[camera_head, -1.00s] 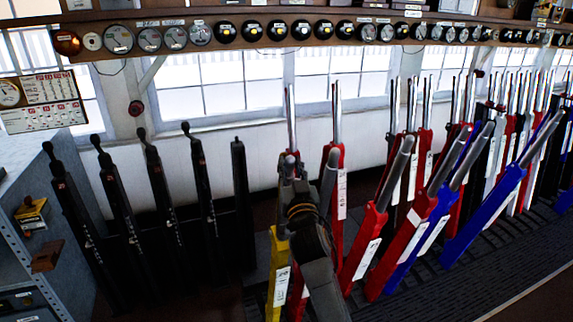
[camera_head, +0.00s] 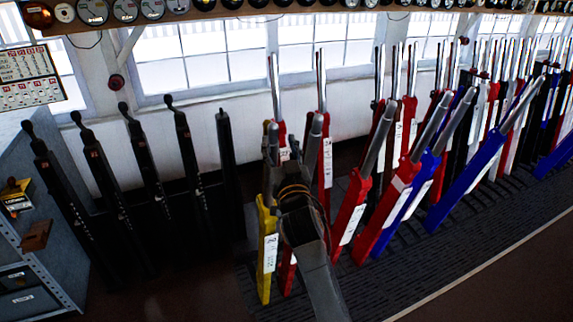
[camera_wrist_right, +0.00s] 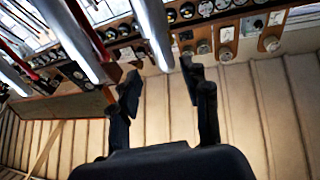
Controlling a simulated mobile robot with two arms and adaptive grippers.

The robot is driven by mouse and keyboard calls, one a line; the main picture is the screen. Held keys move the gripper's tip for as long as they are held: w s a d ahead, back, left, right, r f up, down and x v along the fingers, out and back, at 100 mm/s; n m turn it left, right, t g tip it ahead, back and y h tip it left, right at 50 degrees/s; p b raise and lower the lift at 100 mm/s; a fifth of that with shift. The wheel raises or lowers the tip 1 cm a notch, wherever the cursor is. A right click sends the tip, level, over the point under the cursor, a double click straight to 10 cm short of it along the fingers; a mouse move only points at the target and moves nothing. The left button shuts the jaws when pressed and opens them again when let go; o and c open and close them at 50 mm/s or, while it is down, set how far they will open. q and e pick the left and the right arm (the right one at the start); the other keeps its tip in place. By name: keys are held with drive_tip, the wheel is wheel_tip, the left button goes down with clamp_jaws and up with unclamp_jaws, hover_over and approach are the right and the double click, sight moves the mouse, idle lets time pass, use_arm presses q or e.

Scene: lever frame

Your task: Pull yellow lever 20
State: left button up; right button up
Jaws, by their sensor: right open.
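The yellow lever (camera_head: 266,255) stands left of the red and blue levers in the head view, with a white label on its front. Its upper part is largely hidden by my right gripper. My right gripper (camera_head: 283,155) is at the top of the yellow lever. In the right wrist view my right gripper (camera_wrist_right: 162,85) is open, fingers apart. My left gripper is not in view.
A red lever (camera_head: 350,215) stands close on the right, with blue levers (camera_head: 465,185) further right. Several black levers (camera_head: 148,165) stand to the left. A grey cabinet (camera_head: 50,250) is at the far left. Dark floor in front is clear.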

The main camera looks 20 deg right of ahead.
drive_tip(key=v, duration=0.9)
drive_tip(key=shift+d, duration=0.2)
